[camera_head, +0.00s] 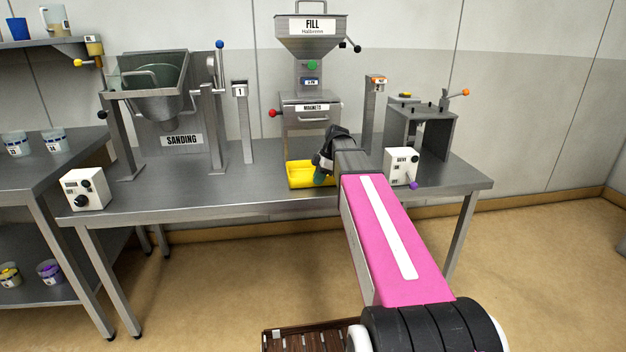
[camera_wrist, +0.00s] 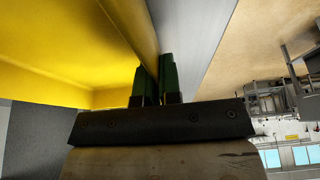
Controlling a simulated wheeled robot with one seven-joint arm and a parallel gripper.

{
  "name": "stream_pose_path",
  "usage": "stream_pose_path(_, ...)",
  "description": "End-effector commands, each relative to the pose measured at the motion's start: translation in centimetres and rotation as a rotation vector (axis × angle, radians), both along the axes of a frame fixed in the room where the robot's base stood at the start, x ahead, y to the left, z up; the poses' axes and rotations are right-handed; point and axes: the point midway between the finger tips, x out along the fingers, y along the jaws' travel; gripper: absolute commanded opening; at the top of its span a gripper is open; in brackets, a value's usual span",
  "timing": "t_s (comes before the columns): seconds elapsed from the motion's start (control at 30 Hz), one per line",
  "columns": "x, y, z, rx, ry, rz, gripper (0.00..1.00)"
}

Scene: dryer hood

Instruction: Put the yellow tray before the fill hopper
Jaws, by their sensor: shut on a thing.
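The yellow tray (camera_head: 304,178) is on or just above the steel table, in front of the fill hopper (camera_head: 311,38) and the drawer unit labelled MAGNETS below it. I cannot tell whether its base touches the table. My gripper (camera_head: 323,172) reaches in from the front right and is shut on the tray's right wall. In the wrist view the yellow tray (camera_wrist: 60,60) fills the upper left, and the green fingertips of my gripper (camera_wrist: 154,82) pinch its wall. The tray's right end is partly hidden behind my gripper.
On the steel table (camera_head: 250,190), the SANDING machine (camera_head: 180,120) stands left and a dark press-like stand (camera_head: 420,130) right. A white control box (camera_head: 401,166) is close right of my gripper; another (camera_head: 84,189) is at the left end. A post labelled 1 (camera_head: 242,120) stands behind left.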

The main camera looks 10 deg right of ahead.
Motion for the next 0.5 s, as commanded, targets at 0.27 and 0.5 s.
stream_pose_path(0.27, 0.0, -0.13, -0.16, 0.0, -0.001, 0.001, 0.0)
stream_pose_path(0.5, -0.01, -0.12, -0.36, 0.0, 0.0, 0.0, 0.31)
